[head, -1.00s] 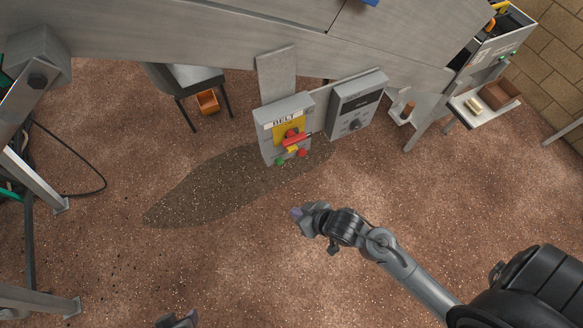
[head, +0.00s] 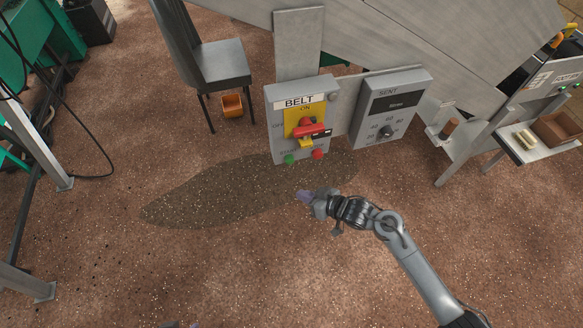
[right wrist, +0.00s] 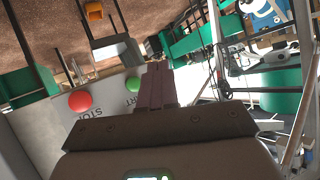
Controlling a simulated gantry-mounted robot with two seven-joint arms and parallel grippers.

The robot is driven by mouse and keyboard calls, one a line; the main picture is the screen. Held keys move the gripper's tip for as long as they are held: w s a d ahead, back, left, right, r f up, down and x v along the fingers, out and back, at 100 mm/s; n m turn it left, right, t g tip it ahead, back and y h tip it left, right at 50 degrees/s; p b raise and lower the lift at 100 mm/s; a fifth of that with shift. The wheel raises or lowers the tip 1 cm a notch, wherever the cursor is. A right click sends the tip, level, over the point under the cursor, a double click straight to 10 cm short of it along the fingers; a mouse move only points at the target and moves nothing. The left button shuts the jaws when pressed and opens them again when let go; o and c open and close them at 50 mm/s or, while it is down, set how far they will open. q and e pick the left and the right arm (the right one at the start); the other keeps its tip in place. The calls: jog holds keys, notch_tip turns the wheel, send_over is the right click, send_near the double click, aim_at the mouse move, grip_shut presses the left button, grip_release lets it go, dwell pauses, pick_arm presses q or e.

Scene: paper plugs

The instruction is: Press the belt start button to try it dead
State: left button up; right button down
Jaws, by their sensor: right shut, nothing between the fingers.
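The grey belt box (head: 273,110) hangs from the machine frame, labelled BELT. Its green start button (head: 289,159) and red stop button (head: 317,154) sit at its lower edge. Above them, a red switch handle (head: 305,130) lies across a yellow plate, with a red and black piece and a yellow piece by it. My right gripper (head: 304,196) is shut and empty, below and in front of the buttons, apart from them. In the right wrist view its closed fingers (right wrist: 155,88) are beside the green button (right wrist: 132,84); the red button (right wrist: 80,101) is further left. Only a sliver of my left gripper (head: 180,325) shows.
A grey dial box (head: 395,105) hangs right of the belt box. A grey chair (head: 220,65) and an orange bin (head: 232,105) stand behind left. A shelf with a tray (head: 535,145) is at the right. The floor below is clear.

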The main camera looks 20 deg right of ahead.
aim_at(290, 161)
jog(key=shift+w+r, duration=0.1)
dwell(0.4)
jog(key=w+b, duration=0.5)
jog(key=w, duration=0.3)
jog(key=shift+w+d, duration=0.25)
jog(key=shift+w, duration=0.1)
dwell(0.8)
dwell(0.7)
jog(key=shift+w, duration=0.1)
dwell(0.4)
